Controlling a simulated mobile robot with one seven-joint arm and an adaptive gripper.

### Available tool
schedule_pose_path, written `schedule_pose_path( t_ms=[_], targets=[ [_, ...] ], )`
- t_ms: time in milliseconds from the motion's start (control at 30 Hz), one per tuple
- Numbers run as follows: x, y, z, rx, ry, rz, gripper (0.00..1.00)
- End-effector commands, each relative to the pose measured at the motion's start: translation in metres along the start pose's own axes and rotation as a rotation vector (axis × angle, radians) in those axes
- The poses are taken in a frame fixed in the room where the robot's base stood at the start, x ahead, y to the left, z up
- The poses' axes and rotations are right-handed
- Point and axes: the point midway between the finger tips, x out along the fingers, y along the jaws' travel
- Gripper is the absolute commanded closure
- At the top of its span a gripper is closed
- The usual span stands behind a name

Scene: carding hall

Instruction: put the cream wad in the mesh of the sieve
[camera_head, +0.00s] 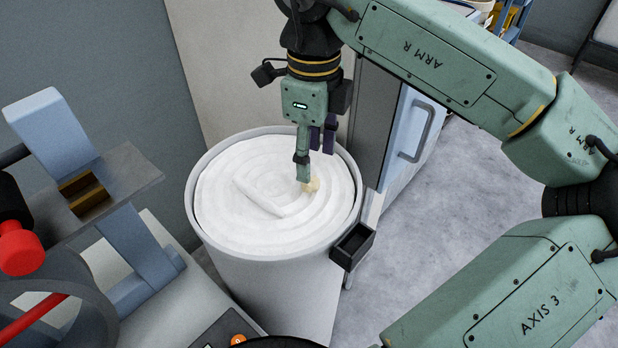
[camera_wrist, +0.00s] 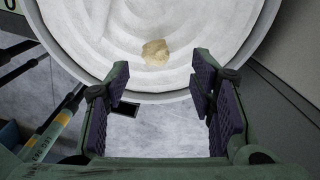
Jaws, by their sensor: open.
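The cream wad (camera_head: 312,186) is a small tan tuft lying on the coiled white fibre inside a tall round can (camera_head: 208,236). In the wrist view the wad (camera_wrist: 155,52) lies on the coil (camera_wrist: 195,22), near the can's near rim. My gripper (camera_head: 314,172) points down over the can, with its fingertips close to the wad and partly in front of it in the head view. In the wrist view my gripper (camera_wrist: 163,95) has its two padded fingers wide apart with nothing between them. I cannot make out a sieve in either view.
A small dark open box (camera_head: 352,244) is at the can's right side. A cabinet with a light blue door and handle (camera_head: 416,130) stands right of the can. Machinery with a red knob (camera_head: 20,248) is at the left. Grey floor (camera_head: 450,200) is clear at the right.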

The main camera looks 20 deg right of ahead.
Motion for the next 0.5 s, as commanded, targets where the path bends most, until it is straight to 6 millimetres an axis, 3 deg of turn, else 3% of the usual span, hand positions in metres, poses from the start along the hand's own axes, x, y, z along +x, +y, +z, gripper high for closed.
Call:
schedule_pose_path(
  t_ms=[333,500],
  targets=[
    [0.043,0.005,0.006,-0.001,0.001,0.004,0.50],
    [0.052,0.005,0.007,0.000,0.000,0.001,0.50]
  ],
)
